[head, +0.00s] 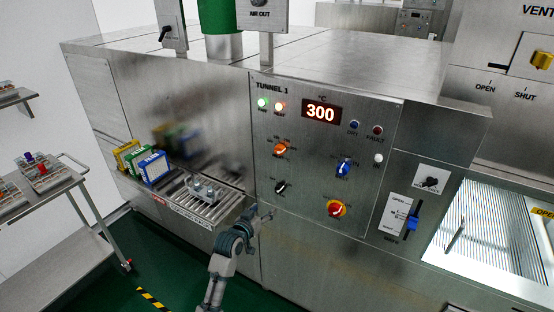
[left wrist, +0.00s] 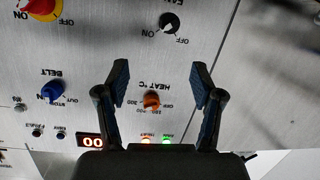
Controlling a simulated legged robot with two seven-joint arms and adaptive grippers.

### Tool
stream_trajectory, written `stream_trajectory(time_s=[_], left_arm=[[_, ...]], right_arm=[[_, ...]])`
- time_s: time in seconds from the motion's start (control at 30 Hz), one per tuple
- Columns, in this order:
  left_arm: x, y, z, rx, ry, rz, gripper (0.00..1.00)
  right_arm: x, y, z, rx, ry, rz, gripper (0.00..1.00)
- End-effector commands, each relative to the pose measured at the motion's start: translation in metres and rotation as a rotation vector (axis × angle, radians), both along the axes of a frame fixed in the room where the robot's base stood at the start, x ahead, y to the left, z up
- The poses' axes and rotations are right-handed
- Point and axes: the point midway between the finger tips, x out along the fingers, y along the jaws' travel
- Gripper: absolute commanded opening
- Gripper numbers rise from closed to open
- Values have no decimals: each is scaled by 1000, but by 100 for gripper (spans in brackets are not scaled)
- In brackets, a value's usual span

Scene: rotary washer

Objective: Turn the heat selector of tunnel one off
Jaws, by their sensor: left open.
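The heat selector is an orange knob (head: 280,149) on the Tunnel 1 panel (head: 300,190), under the lit display (head: 320,112) reading 300. In the left wrist view, upside down, the orange knob (left wrist: 151,101) sits beside the HEAT °C label, with OFF and number marks around it. My left gripper (head: 262,214) is below and left of the knob in the head view. In the left wrist view its two fingers (left wrist: 160,75) are spread apart, with the knob seen between them and nothing held. My right gripper is not in view.
A black fan knob (head: 281,188), a blue belt knob (head: 343,169) and a red-and-yellow off knob (head: 336,209) share the panel. A roller shelf (head: 205,208) juts out at left beside several boxes (head: 150,165). A steel cart (head: 50,190) stands farther left.

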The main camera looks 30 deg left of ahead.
Motion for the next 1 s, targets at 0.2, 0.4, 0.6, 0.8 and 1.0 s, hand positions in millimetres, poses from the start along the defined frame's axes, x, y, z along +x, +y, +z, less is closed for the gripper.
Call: stream_trajectory(time_s=[0.2,0.4,0.6,0.8,1.0], left_arm=[[-16,16,129,-4,-201,5,67],[-7,19,143,-8,-226,5,67],[35,22,143,-9,-225,5,67],[83,25,143,-8,-223,4,67],[123,28,143,-7,-223,5,67]], right_arm=[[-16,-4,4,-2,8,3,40],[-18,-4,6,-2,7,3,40],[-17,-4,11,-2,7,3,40],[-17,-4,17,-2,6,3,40],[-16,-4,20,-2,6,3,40]])
